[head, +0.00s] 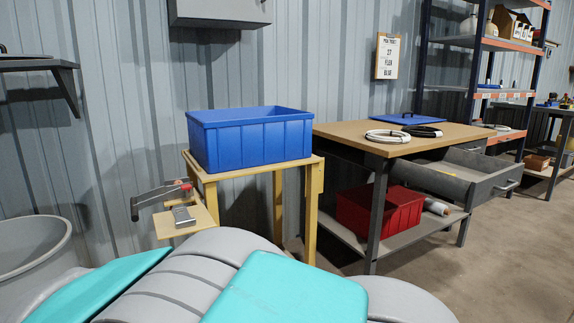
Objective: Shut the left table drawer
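The workbench table (400,147) stands right of centre, with a brown top and a dark frame. One grey drawer (440,183) under its top is pulled far out toward the right; it is the nearer one and appears to be the left drawer. Its handle (506,186) is on the front panel, facing the open floor. My gripper is not in view; only grey and teal parts of my own body fill the bottom.
A blue crate (250,142) sits on a yellow wooden stand with a vise-like tool at its left. A red bin (378,211) is on the table's lower shelf. Cable coils (387,136) lie on top. Shelving (486,42) stands behind. The floor (505,260) right of the table is clear.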

